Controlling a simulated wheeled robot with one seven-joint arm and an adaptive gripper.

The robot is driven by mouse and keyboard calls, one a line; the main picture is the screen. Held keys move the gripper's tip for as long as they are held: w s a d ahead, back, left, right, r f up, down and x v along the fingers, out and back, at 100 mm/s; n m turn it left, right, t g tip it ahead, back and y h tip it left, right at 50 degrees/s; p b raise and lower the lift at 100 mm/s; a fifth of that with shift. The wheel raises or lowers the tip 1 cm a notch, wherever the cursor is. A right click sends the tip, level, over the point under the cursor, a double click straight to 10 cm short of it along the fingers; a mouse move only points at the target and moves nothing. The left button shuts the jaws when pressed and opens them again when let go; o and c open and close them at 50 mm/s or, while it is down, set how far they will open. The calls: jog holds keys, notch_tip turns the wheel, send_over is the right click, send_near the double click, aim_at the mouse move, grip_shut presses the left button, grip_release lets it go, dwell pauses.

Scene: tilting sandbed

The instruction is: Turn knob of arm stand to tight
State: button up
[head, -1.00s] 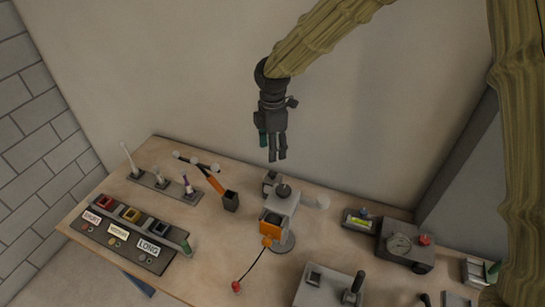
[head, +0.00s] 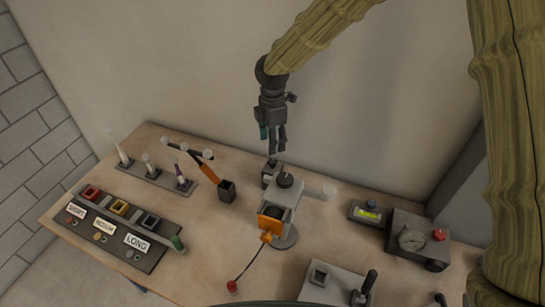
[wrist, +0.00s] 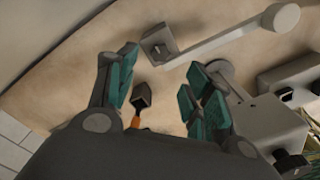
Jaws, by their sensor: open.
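In the wrist view a grey body (wrist: 270,122) with dark knobs is at the right; I cannot tell which knob sets tightness. My gripper (head: 276,148) is open and empty, pointing down above and behind the stand. Its teal-padded fingers also show in the wrist view (wrist: 164,72), apart from everything.
An orange tool in a dark holder (head: 227,191) stands left of the stand. A panel labelled SHORT, MEDIUM and LONG (head: 118,235) lies further left, before a rack (head: 155,172). A gauge box (head: 414,240) is at the right, a lever plate (head: 333,284) in front. The wall is behind.

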aim_at(272, 160)
notch_tip(272, 160, down, 8)
jog(key=shift+f+p, duration=0.2)
jog(key=shift+p, duration=0.95)
jog(key=c, duration=1)
